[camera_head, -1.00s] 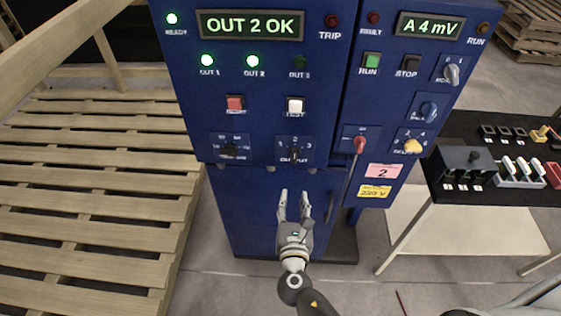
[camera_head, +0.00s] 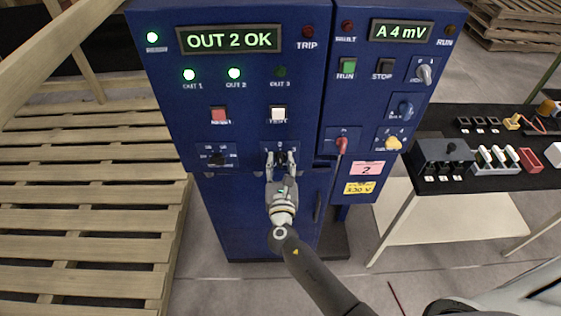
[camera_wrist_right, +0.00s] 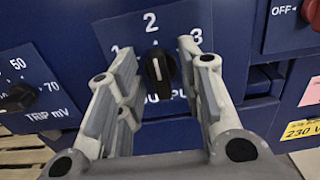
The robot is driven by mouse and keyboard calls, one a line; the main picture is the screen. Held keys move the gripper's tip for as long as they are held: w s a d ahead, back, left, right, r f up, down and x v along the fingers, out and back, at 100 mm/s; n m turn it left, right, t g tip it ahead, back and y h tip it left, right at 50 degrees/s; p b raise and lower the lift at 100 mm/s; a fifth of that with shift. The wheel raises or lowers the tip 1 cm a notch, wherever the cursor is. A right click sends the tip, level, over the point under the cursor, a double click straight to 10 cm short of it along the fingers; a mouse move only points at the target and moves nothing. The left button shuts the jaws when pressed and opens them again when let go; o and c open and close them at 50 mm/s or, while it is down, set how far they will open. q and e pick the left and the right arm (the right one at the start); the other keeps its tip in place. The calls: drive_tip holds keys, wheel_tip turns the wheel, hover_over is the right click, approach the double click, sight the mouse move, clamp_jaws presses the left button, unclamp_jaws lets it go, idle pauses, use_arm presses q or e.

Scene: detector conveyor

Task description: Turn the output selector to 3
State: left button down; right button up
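The output selector (camera_wrist_right: 158,70) is a black knob with a white pointer line on a blue plate marked 1, 2 and 3. In the wrist view its pointer stands upright, towards the 2. In the head view the selector (camera_head: 281,157) is partly hidden by my right gripper (camera_head: 281,163), which is up against the panel. In the wrist view the right gripper (camera_wrist_right: 158,58) is open, with one finger on each side of the knob and gaps showing. The display (camera_head: 229,39) reads OUT 2 OK. My left gripper is not in view.
The trip knob (camera_wrist_right: 18,97) lies left of the selector. A red-handled switch (camera_head: 341,146) lies to its right. A wooden pallet (camera_head: 90,200) lies on the left, and a black-topped table (camera_head: 480,185) with parts stands on the right.

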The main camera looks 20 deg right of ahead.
drive_tip(key=shift+w, duration=0.15)
clamp_jaws()
idle(0.4)
